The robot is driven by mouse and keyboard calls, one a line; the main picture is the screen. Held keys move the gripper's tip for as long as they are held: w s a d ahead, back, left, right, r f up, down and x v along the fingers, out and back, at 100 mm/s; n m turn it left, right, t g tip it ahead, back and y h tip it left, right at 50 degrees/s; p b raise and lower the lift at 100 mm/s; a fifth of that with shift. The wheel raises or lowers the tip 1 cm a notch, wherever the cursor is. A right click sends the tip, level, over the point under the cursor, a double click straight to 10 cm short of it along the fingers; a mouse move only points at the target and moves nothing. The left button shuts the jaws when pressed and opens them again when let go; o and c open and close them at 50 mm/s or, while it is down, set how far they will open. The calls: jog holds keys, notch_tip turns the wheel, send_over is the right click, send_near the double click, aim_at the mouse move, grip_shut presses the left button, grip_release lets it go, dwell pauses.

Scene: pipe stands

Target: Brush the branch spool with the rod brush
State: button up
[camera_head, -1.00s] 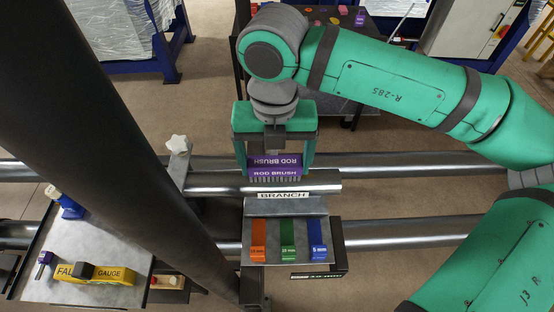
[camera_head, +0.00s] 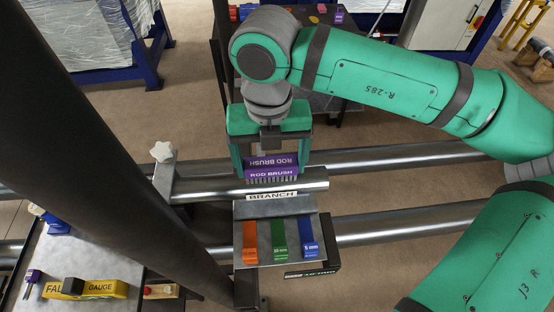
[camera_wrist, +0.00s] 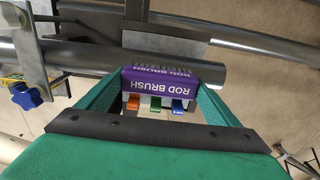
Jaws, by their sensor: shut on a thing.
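My gripper (camera_head: 270,160) is shut on the purple rod brush (camera_head: 271,172), one green finger at each side of it. The brush's bristles point down at the branch spool (camera_head: 308,183), a short steel pipe labelled BRANCH. In the wrist view the brush (camera_wrist: 160,82) is between the fingers and lies against the side of the spool (camera_wrist: 212,73). In the head view the bristles overlap the top of the spool near its open right end. I cannot tell whether they press on it.
A grey tray (camera_head: 264,238) with orange, green and blue gauge blocks stands just in front of the spool. A thick dark post (camera_head: 110,130) rises at left. A side table (camera_head: 75,262) holds a yellow gauge (camera_head: 100,288). Long pipes run behind and below.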

jog(key=shift+s+a, duration=0.1)
jog(key=shift+a, duration=1)
jog(key=shift+d+r, duration=0.1)
jog(key=shift+d, duration=1.9)
jog(key=shift+r, duration=0.15)
jog(key=shift+r, duration=0.9)
jog(key=shift+a, duration=0.1)
